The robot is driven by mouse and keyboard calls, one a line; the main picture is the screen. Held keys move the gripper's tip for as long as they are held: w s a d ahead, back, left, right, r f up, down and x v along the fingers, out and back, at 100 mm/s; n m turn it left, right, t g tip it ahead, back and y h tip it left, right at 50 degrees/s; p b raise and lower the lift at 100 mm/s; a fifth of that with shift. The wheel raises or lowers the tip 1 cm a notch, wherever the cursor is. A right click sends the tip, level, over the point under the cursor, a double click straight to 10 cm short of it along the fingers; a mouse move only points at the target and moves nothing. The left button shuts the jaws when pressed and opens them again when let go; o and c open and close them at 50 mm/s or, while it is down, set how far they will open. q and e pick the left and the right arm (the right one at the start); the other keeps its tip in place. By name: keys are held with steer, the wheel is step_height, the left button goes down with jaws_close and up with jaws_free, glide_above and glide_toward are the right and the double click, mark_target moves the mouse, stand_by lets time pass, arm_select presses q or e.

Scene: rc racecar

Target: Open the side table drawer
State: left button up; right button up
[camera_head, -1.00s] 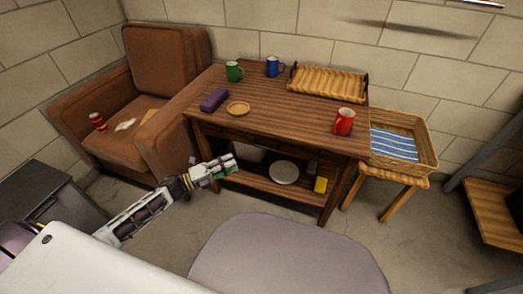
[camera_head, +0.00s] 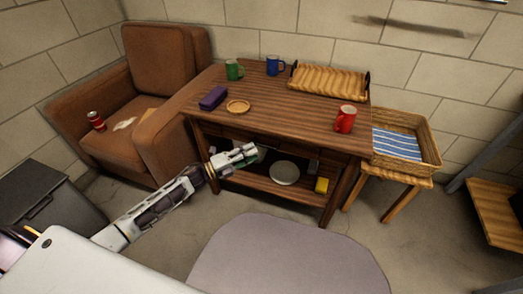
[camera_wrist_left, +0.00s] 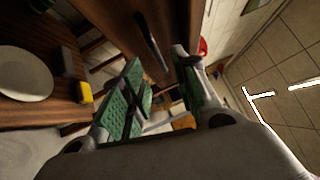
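The brown wooden side table (camera_head: 290,112) stands against the wall. Its drawer front lies under the tabletop's front edge and is mostly in shadow in the head view. In the left wrist view a wooden front (camera_wrist_left: 176,22) carries a dark bar handle (camera_wrist_left: 152,42). My left gripper (camera_head: 252,152) is at the table's front, just below the top edge. In the left wrist view its green-padded fingers (camera_wrist_left: 158,60) are apart, with the handle showing beyond the gap between them. I cannot tell if they touch it. The drawer looks shut. My right gripper is not in view.
On the tabletop are a green mug (camera_head: 234,69), a blue mug (camera_head: 275,66), a red mug (camera_head: 344,119), a purple case (camera_head: 213,98), a coaster (camera_head: 238,107) and a wicker tray (camera_head: 328,83). The lower shelf holds a plate (camera_head: 285,173) and a yellow item (camera_head: 321,185). An armchair (camera_head: 163,60) stands left.

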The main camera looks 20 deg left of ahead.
arm_select(q)
steer(key=shift+b+x, duration=0.7)
steer(key=shift+x, duration=1.8)
steer(key=shift+c, duration=0.3)
jaws_close()
